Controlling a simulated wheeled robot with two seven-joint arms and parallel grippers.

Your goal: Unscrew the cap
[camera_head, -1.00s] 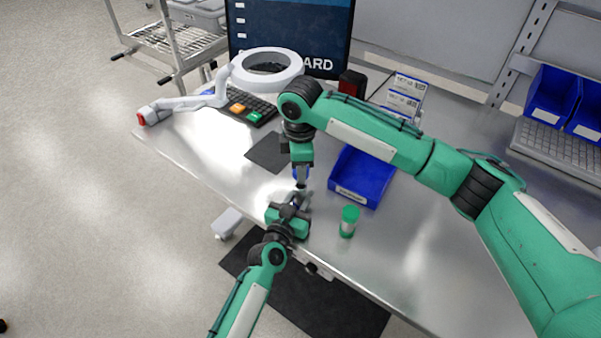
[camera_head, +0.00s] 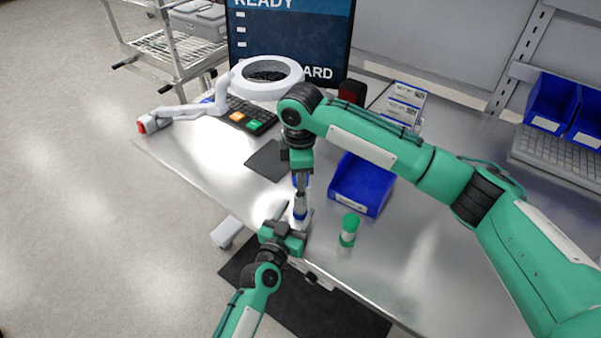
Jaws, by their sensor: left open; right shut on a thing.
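My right gripper (camera_head: 301,192) comes down from above and is shut on a small blue and white container (camera_head: 300,211) near the table's front edge. The fingers hide much of it, and I cannot make out which part is the cap or whether it touches the table. My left gripper (camera_head: 284,220) is open, low and just left of the container, its fingers pointing up towards it. A small green-capped container (camera_head: 348,230) stands upright on the table, right of both grippers.
A blue bin (camera_head: 361,184) stands behind the green-capped container. A dark mat (camera_head: 268,160), keypad (camera_head: 247,115), ring lamp (camera_head: 267,77) and screen (camera_head: 290,35) lie further back.

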